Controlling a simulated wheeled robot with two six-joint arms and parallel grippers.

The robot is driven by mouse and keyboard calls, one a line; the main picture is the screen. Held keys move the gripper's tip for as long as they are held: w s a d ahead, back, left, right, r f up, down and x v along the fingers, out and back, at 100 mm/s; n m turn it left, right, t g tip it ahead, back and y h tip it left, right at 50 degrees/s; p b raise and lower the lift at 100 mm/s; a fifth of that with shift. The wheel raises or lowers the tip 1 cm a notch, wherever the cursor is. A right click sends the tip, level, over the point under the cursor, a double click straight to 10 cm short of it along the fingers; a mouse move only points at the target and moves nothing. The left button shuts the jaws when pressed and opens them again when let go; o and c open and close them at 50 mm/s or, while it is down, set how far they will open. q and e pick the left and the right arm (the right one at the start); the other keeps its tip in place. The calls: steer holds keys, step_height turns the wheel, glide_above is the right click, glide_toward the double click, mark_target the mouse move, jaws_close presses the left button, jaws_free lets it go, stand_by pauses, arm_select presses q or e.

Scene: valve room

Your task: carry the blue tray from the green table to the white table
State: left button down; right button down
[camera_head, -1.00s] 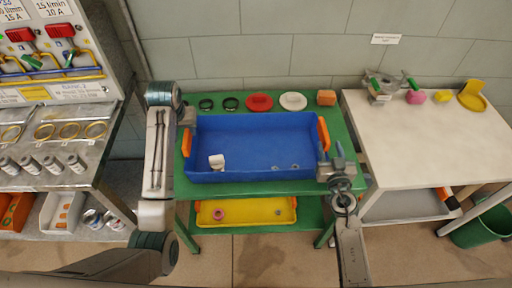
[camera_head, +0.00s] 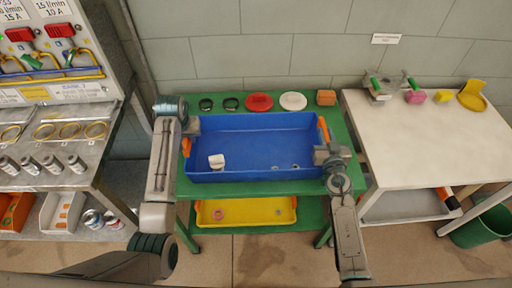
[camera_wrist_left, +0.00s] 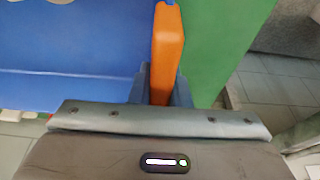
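The blue tray (camera_head: 255,150) stands on the green table (camera_head: 345,130). It holds a small white piece (camera_head: 216,161) and some tiny items near its right front. The tray has orange handles at its left (camera_head: 186,146) and right (camera_head: 323,129) ends. My left gripper (camera_head: 188,127) is at the left handle. In the left wrist view its fingers lie against both sides of the orange handle (camera_wrist_left: 166,50). My right gripper (camera_head: 322,155) is at the tray's right end, just in front of the right handle; its fingers are not clear. The white table (camera_head: 430,140) stands to the right.
A valve, pink and yellow pieces (camera_head: 472,95) line the white table's back edge; its front is clear. Rings, red and white discs (camera_head: 293,101) and an orange block lie behind the tray. A yellow tray (camera_head: 245,211) sits on the lower shelf. A green bin (camera_head: 485,225) stands right.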

arm_select(q)
steer(key=shift+r, duration=0.15)
arm_select(e)
steer(key=shift+r, duration=0.15)
